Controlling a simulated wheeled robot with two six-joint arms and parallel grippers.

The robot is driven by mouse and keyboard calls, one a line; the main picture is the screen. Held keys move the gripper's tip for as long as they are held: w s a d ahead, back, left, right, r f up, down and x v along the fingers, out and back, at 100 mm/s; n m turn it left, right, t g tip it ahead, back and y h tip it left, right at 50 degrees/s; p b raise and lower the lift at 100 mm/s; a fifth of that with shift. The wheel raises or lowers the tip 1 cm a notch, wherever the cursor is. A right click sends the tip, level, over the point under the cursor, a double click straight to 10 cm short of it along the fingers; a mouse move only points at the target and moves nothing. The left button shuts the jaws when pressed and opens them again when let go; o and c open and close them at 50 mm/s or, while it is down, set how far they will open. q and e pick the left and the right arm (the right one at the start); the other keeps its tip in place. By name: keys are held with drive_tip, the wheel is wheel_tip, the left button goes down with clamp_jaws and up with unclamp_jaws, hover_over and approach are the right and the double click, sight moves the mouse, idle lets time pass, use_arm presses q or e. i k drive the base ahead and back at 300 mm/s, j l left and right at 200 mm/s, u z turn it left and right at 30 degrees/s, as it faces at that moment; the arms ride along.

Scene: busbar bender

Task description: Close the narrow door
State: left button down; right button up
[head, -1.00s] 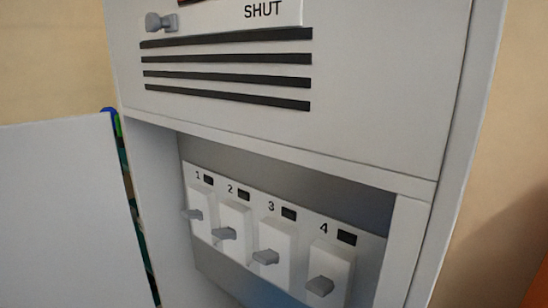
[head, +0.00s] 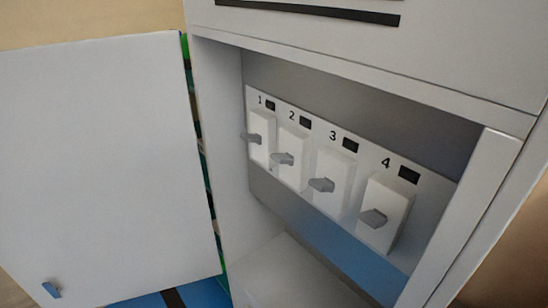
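A flat white door (head: 105,165) stands wide open at the left of a grey-white cabinet (head: 225,150). A small blue-grey handle (head: 51,289) sits low near the door's left edge. The door's right edge is beside the cabinet's left wall. Inside the open compartment is a panel with switches numbered 1 to 4, such as switch 1 (head: 262,138) and switch 4 (head: 384,212). Neither of my grippers is in the head view.
A dark slot (head: 320,12) runs across the cabinet front above the compartment. The compartment's floor (head: 290,275) is bare. A blue surface with a dark stripe (head: 173,298) shows below the door. Strips of green (head: 186,50) show behind the gap between door and cabinet.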

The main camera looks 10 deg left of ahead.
sight(104, 200)
drive_tip(key=k+j+z, duration=0.1)
drive_tip(key=k, duration=0.25)
drive_tip(key=k+j+z, duration=0.1)
drive_tip(key=k+j, duration=0.3)
drive_tip(key=k, duration=0.3)
drive_tip(key=i+j, duration=0.15)
drive_tip(key=j, duration=0.2)
drive_tip(key=i+j+u, duration=0.1)
drive_tip(key=j, duration=0.3)
drive_tip(key=i+j, duration=0.15)
drive_tip(key=j, duration=0.2)
drive_tip(key=i+j+u, duration=0.1)
drive_tip(key=j, duration=0.25)
drive_tip(key=i+j, duration=0.2)
drive_tip(key=j, duration=0.15)
drive_tip(key=i+j+u, duration=0.1)
drive_tip(key=j, duration=0.25)
drive_tip(key=i, duration=0.05)
